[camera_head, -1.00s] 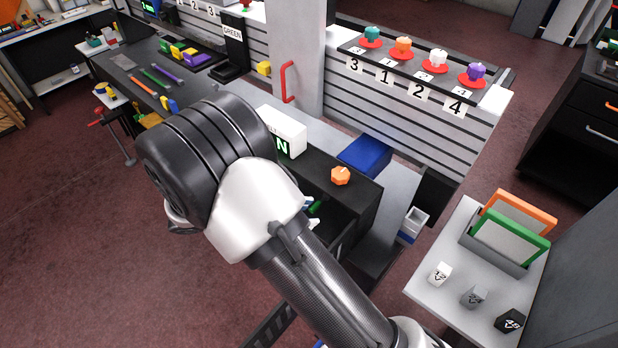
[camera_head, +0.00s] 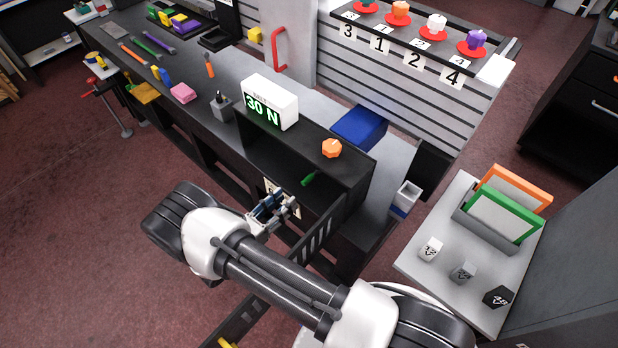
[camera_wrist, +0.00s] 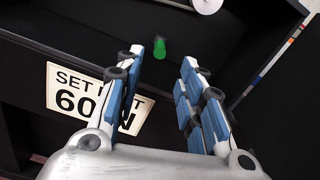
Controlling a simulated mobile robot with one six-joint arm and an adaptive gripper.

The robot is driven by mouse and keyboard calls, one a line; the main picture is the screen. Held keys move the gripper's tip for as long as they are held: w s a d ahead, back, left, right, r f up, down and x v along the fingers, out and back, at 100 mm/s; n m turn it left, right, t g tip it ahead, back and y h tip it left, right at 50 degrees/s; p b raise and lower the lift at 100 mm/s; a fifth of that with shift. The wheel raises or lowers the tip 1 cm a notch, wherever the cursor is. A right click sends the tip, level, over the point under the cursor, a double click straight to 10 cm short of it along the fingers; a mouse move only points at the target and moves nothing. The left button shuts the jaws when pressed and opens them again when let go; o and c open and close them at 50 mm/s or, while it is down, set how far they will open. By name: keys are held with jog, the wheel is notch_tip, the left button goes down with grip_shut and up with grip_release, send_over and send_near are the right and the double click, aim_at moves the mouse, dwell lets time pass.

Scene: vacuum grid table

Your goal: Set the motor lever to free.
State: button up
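A small green handle (camera_head: 309,179), which looks like the motor lever, sits inside the dark open-fronted box (camera_head: 364,185) under the orange knob. In the wrist view the green handle (camera_wrist: 160,47) shows ahead of my gripper (camera_wrist: 163,62), between the fingertips in the picture and nearer the left one. Its mounting and any "free" marking cannot be made out. My gripper (camera_head: 285,206) is open and empty, with the blue-padded fingers apart, in front of the box and short of the handle.
A white display (camera_head: 270,102) reading 30 N and an orange knob (camera_head: 331,148) stand on top of the box. Dark walls enclose the handle's space. A blue bin (camera_head: 361,127) stands behind.

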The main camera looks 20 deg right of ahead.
aim_at(309, 176)
jog(key=b+x, duration=0.1)
jog(key=x, duration=1)
jog(key=shift+w+d, duration=0.2)
jog(key=shift+d, duration=0.05)
grip_shut()
